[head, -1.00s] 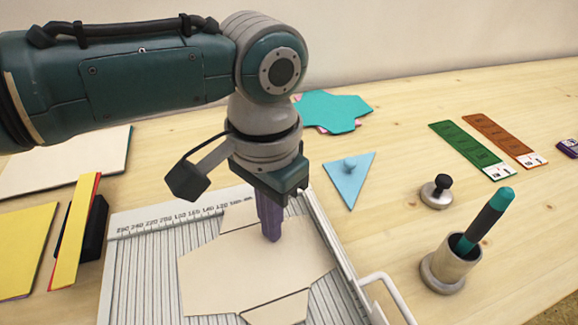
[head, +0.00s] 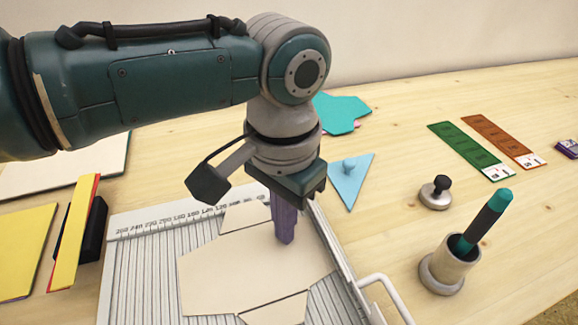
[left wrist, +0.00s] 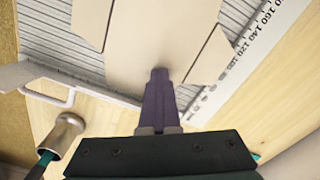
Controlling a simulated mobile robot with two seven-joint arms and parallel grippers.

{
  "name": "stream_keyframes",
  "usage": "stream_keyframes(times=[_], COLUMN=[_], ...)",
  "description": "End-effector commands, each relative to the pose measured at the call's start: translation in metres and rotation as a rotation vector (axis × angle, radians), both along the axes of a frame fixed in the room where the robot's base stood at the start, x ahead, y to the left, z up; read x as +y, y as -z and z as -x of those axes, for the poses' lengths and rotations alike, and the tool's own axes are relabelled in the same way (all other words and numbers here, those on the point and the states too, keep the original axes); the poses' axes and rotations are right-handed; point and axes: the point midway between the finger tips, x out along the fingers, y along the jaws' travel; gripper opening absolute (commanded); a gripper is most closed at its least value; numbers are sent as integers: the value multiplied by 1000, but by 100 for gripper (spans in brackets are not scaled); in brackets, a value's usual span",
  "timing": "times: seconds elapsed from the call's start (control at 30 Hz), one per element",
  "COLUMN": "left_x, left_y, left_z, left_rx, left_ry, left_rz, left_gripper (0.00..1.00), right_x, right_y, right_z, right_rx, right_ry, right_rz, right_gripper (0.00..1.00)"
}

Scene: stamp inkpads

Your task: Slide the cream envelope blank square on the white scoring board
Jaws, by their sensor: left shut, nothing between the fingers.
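The cream envelope blank (head: 245,265) lies flat on the white scoring board (head: 130,275), turned at an angle to the board's ruler edge. The blank also shows in the left wrist view (left wrist: 150,40), with dark crease lines by its flaps. My left gripper (head: 284,240) points down with its purple fingers shut and empty. Its fingertips are at the blank's upper right part, touching or just above it; I cannot tell which. In the left wrist view the fingertips (left wrist: 159,74) overlap the blank's edge. The arm hides part of the board's far edge. My right gripper is not in view.
A white wire handle (head: 388,290) sticks out at the board's right. A pen cup (head: 447,268) and a knobbed stamp (head: 435,192) stand further right. A blue triangle (head: 349,180) lies behind the board. Yellow pieces (head: 22,250) and a black block lie left.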

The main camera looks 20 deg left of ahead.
Motion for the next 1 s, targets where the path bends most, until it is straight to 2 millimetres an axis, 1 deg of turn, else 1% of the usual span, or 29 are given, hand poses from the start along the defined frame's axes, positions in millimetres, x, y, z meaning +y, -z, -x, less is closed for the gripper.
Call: stream_keyframes(times=[0.3,0.53,0.83,1.0], left_x=[-2,-8,-8,-12], left_y=[0,-1,-1,0], left_z=[0,0,0,0], left_rx=[0,0,0,0], left_ry=[2,2,1,1], left_rz=[4,3,1,1], left_gripper=[0,0,0,0], right_x=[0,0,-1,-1], right_y=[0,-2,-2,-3], right_z=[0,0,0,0], right_rx=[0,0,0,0], right_ry=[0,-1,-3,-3], right_rz=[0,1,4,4], right_gripper=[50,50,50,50])
